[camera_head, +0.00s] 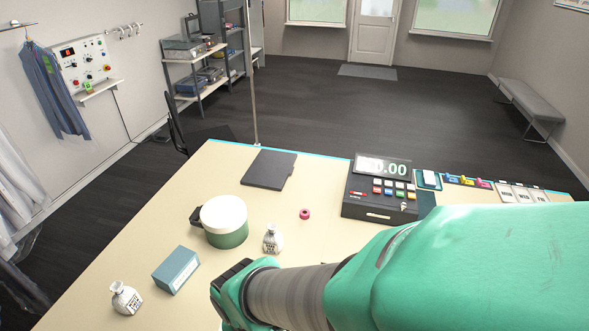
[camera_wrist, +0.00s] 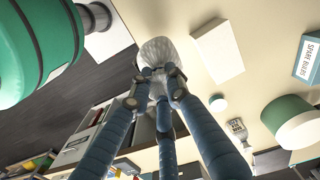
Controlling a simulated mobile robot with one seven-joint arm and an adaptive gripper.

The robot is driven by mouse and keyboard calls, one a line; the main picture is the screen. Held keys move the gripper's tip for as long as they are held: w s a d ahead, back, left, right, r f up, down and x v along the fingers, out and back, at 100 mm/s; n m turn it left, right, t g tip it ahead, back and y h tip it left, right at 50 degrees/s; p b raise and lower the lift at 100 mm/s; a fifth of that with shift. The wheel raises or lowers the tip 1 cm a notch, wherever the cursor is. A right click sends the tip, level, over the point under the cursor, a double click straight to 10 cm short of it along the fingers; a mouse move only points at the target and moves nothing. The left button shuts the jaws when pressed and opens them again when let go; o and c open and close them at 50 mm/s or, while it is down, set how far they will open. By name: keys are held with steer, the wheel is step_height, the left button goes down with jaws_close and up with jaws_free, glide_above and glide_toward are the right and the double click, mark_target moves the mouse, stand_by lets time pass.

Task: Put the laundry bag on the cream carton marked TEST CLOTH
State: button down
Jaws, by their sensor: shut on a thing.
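In the wrist view my gripper (camera_wrist: 155,85) has its blue fingers closed on a pale, ribbed, bunched thing, which looks like the laundry bag (camera_wrist: 157,50). Most of the bag's lower part is hidden behind the fingers. A cream carton (camera_wrist: 217,48) lies on the table to the right of the bag, apart from it in the picture; no marking is readable on it. In the head view my arm covers the lower right, and the bag and cream carton do not show there.
Bare tabletop shows around the ring.

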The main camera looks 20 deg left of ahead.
steer(key=shift+w+a, duration=0.1)
steer(key=shift+a, duration=0.05)
steer(key=w+a+f, duration=0.1)
steer(key=w+a, duration=0.7)
steer(key=a, duration=0.5)
steer(key=shift+w+f+p, duration=0.25)
steer(key=shift+w+p, duration=0.1)
steer(key=shift+p, duration=0.05)
steer(key=shift+f, duration=1.8)
steer(key=c, duration=2)
jaws_free()
steer(key=shift+f, duration=0.15)
steer(key=o, duration=0.4)
steer(key=shift+c, duration=0.2)
